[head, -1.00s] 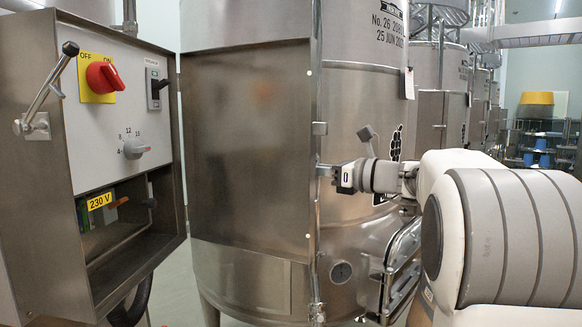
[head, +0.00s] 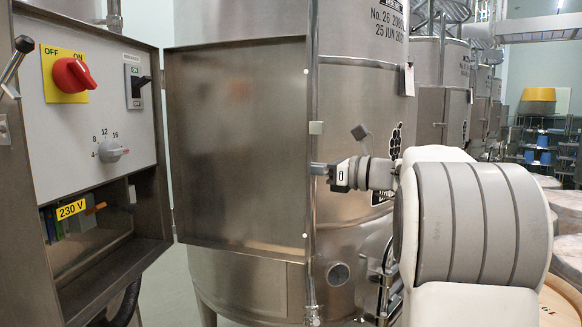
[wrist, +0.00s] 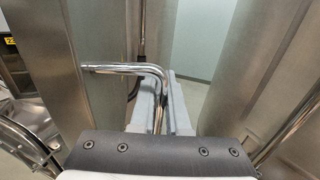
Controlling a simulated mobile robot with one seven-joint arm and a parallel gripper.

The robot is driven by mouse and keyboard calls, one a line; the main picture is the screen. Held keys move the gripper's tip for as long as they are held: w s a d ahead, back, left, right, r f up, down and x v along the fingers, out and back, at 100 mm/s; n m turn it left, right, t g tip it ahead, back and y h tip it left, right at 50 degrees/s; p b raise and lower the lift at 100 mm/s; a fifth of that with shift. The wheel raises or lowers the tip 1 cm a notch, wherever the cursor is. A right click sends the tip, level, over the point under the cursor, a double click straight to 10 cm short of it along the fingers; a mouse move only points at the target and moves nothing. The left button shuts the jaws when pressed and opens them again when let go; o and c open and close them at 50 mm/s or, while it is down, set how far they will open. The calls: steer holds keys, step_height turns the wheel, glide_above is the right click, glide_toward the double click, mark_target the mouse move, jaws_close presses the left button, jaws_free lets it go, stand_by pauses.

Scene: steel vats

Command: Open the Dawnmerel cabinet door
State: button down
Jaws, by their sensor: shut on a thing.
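The cabinet (head: 95,130) at the left of the head view is open, its control panel and inner compartment exposed. Its flat steel door (head: 238,140) stands swung out to the right, in front of a vat. My gripper (head: 322,170) is at the door's free right edge. In the wrist view my gripper (wrist: 163,105) has its grey fingers closed around a bent chrome handle (wrist: 120,68). The handle's short arm points left towards the door panel. The handle is mostly hidden by the gripper in the head view.
A large steel vat (head: 360,105) stands close behind the door and gripper. More vats (head: 440,90) recede to the right. A red rotary switch (head: 73,74) and a 230 V label (head: 71,209) show inside the cabinet. Pale floor (head: 160,290) shows below the door.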

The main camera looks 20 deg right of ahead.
steer(key=shift+w+a+y, duration=0.1)
steer(key=shift+w+y, duration=0.15)
steer(key=shift+y, duration=0.05)
stand_by(0.5)
stand_by(0.4)
steer(key=c, duration=1.2)
jaws_free()
steer(key=shift+a, duration=0.1)
steer(key=b+v, duration=0.2)
steer(key=v, duration=1.5)
steer(key=shift+d+r, duration=0.25)
steer(key=shift+r, duration=0.05)
steer(key=shift+s, duration=0.1)
